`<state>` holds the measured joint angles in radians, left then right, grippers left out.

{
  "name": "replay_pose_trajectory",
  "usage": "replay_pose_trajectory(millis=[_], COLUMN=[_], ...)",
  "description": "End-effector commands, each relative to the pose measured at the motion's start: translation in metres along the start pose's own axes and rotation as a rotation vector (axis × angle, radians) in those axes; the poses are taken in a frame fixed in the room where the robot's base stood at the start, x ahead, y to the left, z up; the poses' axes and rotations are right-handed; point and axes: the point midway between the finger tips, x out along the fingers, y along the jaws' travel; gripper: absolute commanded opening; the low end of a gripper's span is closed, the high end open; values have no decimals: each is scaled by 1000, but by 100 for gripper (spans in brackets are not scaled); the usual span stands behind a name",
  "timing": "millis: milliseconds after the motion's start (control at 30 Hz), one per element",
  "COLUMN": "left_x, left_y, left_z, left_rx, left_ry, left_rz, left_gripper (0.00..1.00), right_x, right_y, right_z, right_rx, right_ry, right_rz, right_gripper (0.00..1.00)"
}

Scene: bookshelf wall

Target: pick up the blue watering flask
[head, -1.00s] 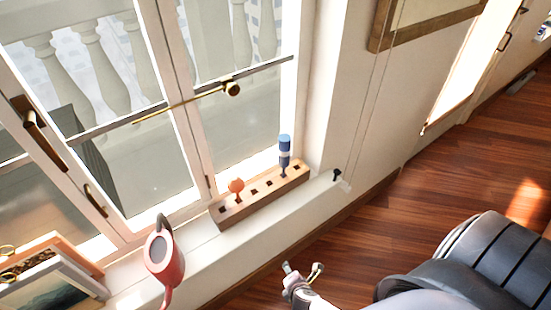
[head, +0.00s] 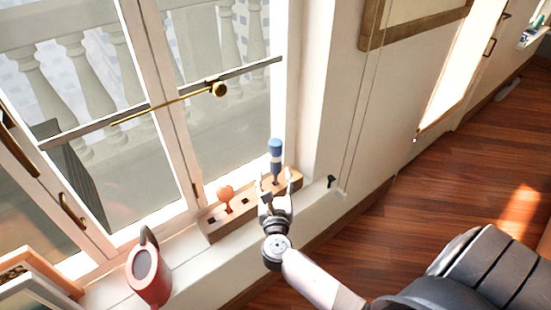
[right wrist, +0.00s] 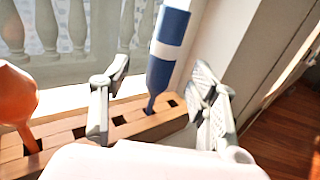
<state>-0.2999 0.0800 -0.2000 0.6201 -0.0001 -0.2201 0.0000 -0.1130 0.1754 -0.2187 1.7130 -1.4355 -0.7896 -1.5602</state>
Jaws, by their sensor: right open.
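The blue watering flask (head: 275,152), blue with a white band, stands upright with its thin stem in a hole of the wooden block (head: 216,226) on the window sill. In the right wrist view the flask (right wrist: 168,48) is between the two fingers, slightly beyond them, and neither finger visibly touches it. My right gripper (head: 274,184) is open in front of the flask and hides part of the block. It also shows in the right wrist view (right wrist: 160,100). My left gripper is not in view.
An orange round-topped flask (head: 225,193) stands in the same block, left of the blue one. A pink watering can (head: 149,278) is further left on the sill. The window glass and frame (head: 180,130) rise close behind.

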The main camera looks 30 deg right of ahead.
Motion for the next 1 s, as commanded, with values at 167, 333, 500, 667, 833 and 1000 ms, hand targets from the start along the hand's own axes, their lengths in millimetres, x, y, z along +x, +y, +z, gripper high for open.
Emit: replay_pose_trajectory(millis=[167, 333, 500, 667, 833, 1000], left_x=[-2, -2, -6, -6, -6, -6], left_y=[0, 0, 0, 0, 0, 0], left_z=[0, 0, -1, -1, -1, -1], left_rx=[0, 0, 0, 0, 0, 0], left_ry=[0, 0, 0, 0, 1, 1], left_rz=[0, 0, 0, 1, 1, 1], left_gripper=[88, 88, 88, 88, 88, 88], right_x=[30, 40, 61, 83, 90, 90], right_y=[0, 0, -6, -8, -8, -8], right_z=[0, 0, 4, 4, 3, 3], right_rx=[-1, 1, 0, 0, 2, 2], right_ry=[-1, 1, 0, 0, 2, 2], right_rz=[0, 1, 0, 0, 2, 2], right_gripper=[55, 55, 55, 55, 55, 54])
